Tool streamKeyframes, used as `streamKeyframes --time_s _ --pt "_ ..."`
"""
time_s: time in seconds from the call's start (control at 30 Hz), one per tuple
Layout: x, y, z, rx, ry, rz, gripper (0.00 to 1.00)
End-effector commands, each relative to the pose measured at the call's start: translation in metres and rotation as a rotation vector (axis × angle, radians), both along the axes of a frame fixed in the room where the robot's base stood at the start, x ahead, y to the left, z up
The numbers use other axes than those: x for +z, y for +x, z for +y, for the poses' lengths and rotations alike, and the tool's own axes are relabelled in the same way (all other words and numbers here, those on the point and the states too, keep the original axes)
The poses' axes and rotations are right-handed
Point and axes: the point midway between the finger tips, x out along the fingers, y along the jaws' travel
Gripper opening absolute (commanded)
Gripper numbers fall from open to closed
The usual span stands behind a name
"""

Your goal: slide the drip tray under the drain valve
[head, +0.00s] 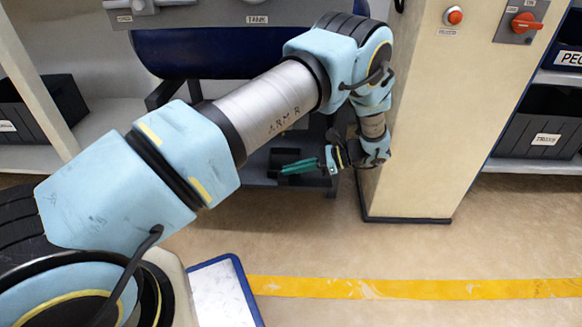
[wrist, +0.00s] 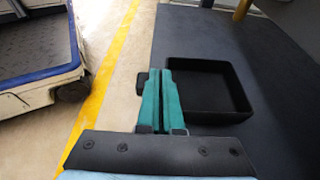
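The drip tray is a black, square, open tray (wrist: 210,115) on a dark grey surface in the wrist view, right of my gripper's fingers. A small dark block (wrist: 142,88) shows just left of the fingers; whether it belongs to the tray is unclear. My gripper (wrist: 161,75) has teal fingers nearly together, overlapping the tray's left edge in the picture. I see nothing clearly held between them. In the head view my gripper (head: 284,170) points left, low beneath the blue tank (head: 230,50). The drain valve cannot be made out in either view.
A cream pillar (head: 440,110) with a red button and red switch stands right of my gripper. Shelves with dark bins (head: 540,135) are at the right. A yellow line (head: 400,288) crosses open floor. A blue-edged cart (wrist: 40,45) shows left in the wrist view.

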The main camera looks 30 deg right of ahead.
Motion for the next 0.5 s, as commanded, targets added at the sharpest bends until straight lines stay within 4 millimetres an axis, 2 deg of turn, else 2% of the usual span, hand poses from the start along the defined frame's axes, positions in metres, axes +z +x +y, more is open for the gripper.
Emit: streamKeyframes --time_s 0.07,0.27,0.5 --pt "0.007 -0.002 0.000 -0.002 -0.002 0.004 0.00" --pt "0.010 -0.003 -0.007 -0.002 -0.001 -0.002 0.00" --pt "0.024 -0.023 -0.043 -0.004 -0.003 -0.001 0.00"
